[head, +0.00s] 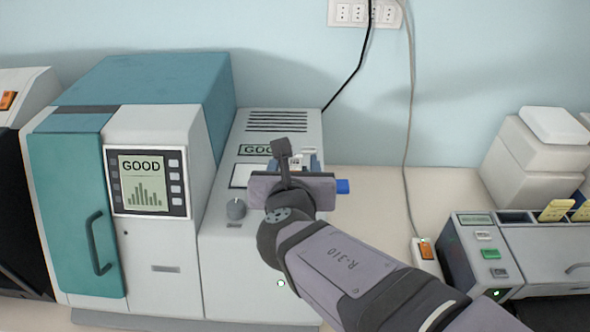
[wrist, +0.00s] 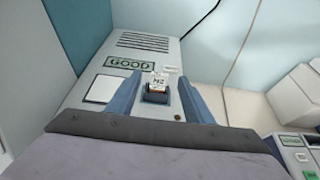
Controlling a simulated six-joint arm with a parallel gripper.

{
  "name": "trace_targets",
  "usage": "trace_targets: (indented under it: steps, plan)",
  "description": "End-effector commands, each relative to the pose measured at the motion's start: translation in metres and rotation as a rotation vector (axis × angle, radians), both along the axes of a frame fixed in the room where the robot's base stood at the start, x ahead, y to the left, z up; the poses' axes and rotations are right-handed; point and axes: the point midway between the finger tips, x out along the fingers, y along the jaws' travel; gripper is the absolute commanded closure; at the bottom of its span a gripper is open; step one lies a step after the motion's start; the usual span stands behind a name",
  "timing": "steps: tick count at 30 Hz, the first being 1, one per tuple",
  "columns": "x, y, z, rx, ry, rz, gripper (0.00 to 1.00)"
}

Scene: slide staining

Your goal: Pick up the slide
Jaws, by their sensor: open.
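The slide (wrist: 159,80) shows in the wrist view as a small pale piece with dark marking. It stands up from a dark holder slot (wrist: 156,97) on top of the light grey machine (wrist: 100,65). My gripper (wrist: 161,88) is open, with one finger to the left and one to the right of the slide and holder. Gaps show on both sides, and nothing is held. In the head view my gripper (head: 300,163) is over the right part of this machine and hides most of the slot area. I cannot tell the fingertips' height relative to the slide.
A teal and white machine (head: 150,140) with a "GOOD" screen stands close on the left. The grey machine has a knob (head: 236,208) and a "GOOD" display (wrist: 129,64). A control box (head: 485,255) and white containers (head: 530,160) stand at right. Bare bench (head: 375,200) lies between.

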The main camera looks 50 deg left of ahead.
Motion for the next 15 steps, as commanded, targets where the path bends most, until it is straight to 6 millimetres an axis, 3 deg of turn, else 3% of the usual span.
trace_targets:
  steps: [15]
  plan:
    - [0.030, 0.031, -0.021, -0.002, 0.001, -0.002, 0.53]
